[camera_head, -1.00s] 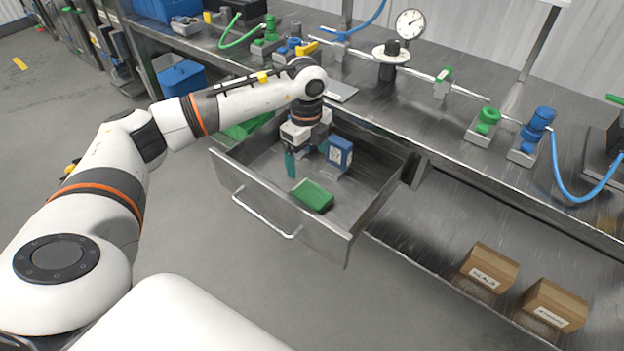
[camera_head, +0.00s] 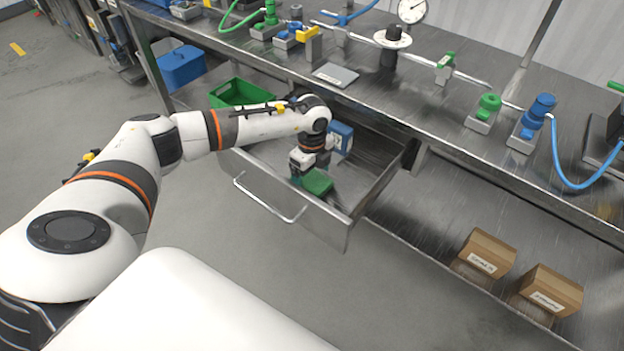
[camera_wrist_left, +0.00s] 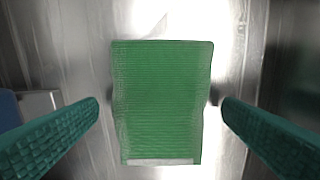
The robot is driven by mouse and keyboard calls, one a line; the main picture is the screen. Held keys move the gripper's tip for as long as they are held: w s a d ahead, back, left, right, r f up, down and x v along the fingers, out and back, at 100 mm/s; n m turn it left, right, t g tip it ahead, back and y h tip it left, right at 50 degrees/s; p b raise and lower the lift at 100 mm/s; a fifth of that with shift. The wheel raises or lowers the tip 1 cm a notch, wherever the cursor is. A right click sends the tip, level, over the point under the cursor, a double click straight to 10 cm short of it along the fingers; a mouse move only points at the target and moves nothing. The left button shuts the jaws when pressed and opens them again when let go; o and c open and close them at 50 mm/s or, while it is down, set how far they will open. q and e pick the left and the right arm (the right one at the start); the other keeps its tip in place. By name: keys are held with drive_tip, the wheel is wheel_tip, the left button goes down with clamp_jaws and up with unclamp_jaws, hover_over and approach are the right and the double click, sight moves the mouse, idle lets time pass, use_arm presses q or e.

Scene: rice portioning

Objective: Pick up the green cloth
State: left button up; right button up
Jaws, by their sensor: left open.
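The green cloth (camera_head: 318,182) lies folded on the floor of the open metal drawer (camera_head: 352,207). In the left wrist view the cloth (camera_wrist_left: 160,100) fills the middle of the picture, flat and rectangular with a pale strip at its lower edge. My left gripper (camera_head: 306,180) is down inside the drawer at the cloth. In the left wrist view its two teal fingers (camera_wrist_left: 160,115) are open, one on each side of the cloth, with a gap to it on both sides. My right gripper is not in view.
A blue box (camera_head: 341,137) stands in the drawer behind my left wrist. A green crate (camera_head: 238,93) and a blue bin (camera_head: 180,66) are at the left. Two cardboard boxes (camera_head: 487,254) (camera_head: 546,290) sit on the lower shelf.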

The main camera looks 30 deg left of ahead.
sight(312, 178)
use_arm(q)
drive_tip(key=shift+f, duration=0.2)
drive_tip(key=c, duration=1.1)
wheel_tip(312, 178, up, 10)
drive_tip(key=shift+r, duration=0.1)
drive_tip(key=shift+c, duration=0.2)
